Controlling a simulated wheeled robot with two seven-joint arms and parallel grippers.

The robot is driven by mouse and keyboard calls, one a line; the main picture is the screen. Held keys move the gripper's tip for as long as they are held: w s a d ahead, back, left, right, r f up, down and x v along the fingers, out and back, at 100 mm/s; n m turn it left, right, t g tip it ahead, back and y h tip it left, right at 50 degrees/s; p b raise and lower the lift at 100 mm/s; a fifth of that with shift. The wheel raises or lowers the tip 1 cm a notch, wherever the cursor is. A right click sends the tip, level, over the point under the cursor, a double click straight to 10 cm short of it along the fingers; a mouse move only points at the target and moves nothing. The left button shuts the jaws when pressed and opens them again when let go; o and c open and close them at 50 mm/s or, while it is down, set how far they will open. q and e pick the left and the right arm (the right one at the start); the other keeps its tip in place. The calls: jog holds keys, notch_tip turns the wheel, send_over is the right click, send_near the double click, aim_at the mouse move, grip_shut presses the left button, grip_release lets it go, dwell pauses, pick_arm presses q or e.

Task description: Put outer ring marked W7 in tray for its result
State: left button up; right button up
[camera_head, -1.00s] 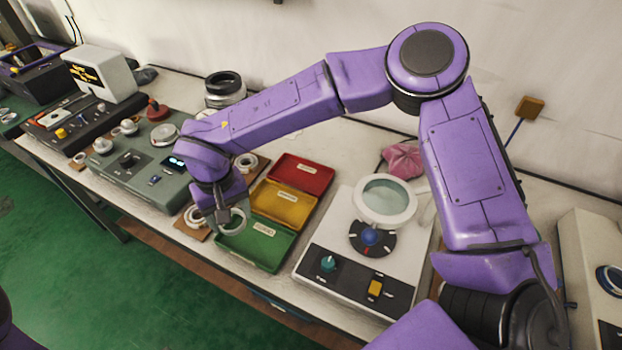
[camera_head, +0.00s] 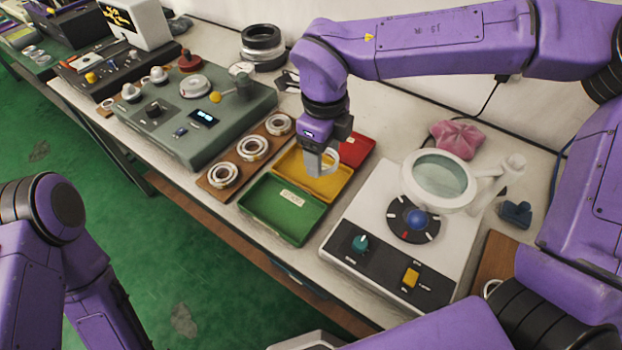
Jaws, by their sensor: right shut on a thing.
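My right gripper (camera_head: 320,172) is shut on a pale metal ring (camera_head: 331,160), which it holds upright by its rim. They show in front of the yellow tray (camera_head: 334,196); I cannot tell how high above it they are. No W7 mark is readable on the ring at this size. The green tray (camera_head: 280,238) is in front, empty, with a small label. The red tray (camera_head: 359,150) is behind, partly hidden by the gripper and ring. Part of my left arm shows at lower left, but its gripper is outside the view.
A wooden board (camera_head: 237,162) with three bearing rings lies left of the trays, beside a grey-green tester (camera_head: 178,140). A white magnifier station (camera_head: 356,216) stands right of the trays. A pink cloth-like object (camera_head: 455,139) and a black ring stack (camera_head: 262,42) are behind.

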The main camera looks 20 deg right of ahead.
jog(key=s+d+m+b, duration=0.2)
jog(key=s+m, duration=0.1)
jog(key=m, duration=0.8)
jog(key=s+d+m+b, duration=0.2)
jog(key=s+m, duration=0.1)
jog(key=m, duration=0.8)
jog(key=w+a+f+p, duration=0.1)
jog(key=w+f, duration=0.2)
jog(key=w, duration=0.1)
jog(key=w+a+f+p, duration=0.1)
jog(key=w+f, duration=0.2)
jog(key=w, duration=0.2)
jog(key=w+a+f, duration=0.1)
jog(key=w+f, duration=0.2)
jog(key=w, duration=0.1)
jog(key=shift+w+a+f+p, duration=0.2)
jog(key=shift+a+f+p, duration=0.2)
notch_tip(320, 180, down, 3)
jog(key=shift+r, duration=0.1)
jog(key=shift+w+f, duration=0.1)
jog(key=shift+f, duration=0.1)
